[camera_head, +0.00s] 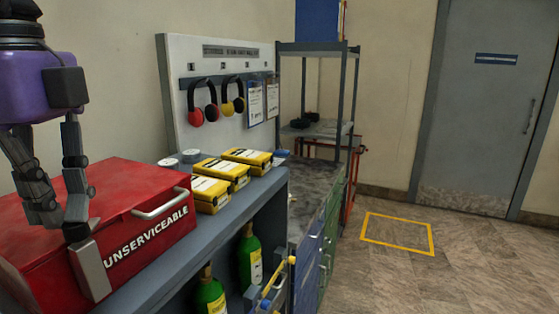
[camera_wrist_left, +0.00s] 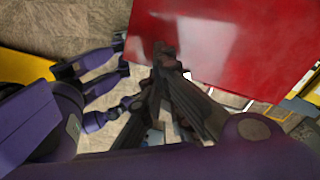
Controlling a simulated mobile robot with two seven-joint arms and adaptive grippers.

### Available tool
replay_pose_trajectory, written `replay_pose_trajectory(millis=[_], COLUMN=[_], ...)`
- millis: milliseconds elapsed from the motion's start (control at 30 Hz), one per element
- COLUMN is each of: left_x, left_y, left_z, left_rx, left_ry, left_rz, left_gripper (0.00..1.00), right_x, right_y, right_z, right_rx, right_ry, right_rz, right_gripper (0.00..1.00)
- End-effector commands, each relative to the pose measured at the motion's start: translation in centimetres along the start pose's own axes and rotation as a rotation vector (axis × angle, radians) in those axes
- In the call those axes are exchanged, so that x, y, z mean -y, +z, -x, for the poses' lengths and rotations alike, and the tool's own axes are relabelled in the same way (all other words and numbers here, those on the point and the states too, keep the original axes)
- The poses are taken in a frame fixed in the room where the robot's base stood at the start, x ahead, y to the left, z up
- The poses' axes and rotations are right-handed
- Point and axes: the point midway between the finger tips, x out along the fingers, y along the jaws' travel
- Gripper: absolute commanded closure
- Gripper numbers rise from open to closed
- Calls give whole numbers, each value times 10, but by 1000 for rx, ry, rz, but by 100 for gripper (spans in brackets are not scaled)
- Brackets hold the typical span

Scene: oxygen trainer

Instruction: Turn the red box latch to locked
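The red box (camera_head: 115,210) marked UNSERVICEABLE sits on the grey bench at the left in the head view, with a pale handle (camera_head: 162,205) on its front. A grey plate (camera_head: 92,272), apparently the latch, shows at its front left. My left gripper (camera_head: 68,222) hangs in front of the box, fingers pointing down, close to the plate's upper end. Its fingertips overlap in view, so grip and contact are unclear. In the left wrist view the red box (camera_wrist_left: 230,45) lies beyond the dark fingers.
Several yellow cases (camera_head: 222,172) stand on the bench (camera_head: 245,200) right of the box. Green bottles (camera_head: 250,260) are on the shelf below. Ear defenders (camera_head: 196,105) hang on a white board (camera_head: 200,60). The floor at right is clear around a yellow marked square (camera_head: 398,250).

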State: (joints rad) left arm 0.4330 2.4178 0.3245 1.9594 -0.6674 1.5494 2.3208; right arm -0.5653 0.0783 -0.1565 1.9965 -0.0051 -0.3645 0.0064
Motion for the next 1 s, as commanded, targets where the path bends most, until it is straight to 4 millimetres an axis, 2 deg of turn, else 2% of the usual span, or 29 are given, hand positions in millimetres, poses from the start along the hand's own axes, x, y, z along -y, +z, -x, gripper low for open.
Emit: replay_pose_trajectory(millis=[133, 433, 1000], left_x=[-7, -14, -16], left_y=[-2, -4, -5], left_z=[3, 1, 0], left_rx=[-5, -5, -6], left_ry=[-3, 0, 3], left_rz=[-4, -5, -7], left_gripper=[100, 100, 100], right_x=[0, 0, 1], right_y=[-4, 8, 1], right_z=[2, 8, 7], right_rx=[-5, 22, 10], right_ry=[1, 1, -3], right_rz=[-1, -5, -3], right_gripper=[100, 100, 100])
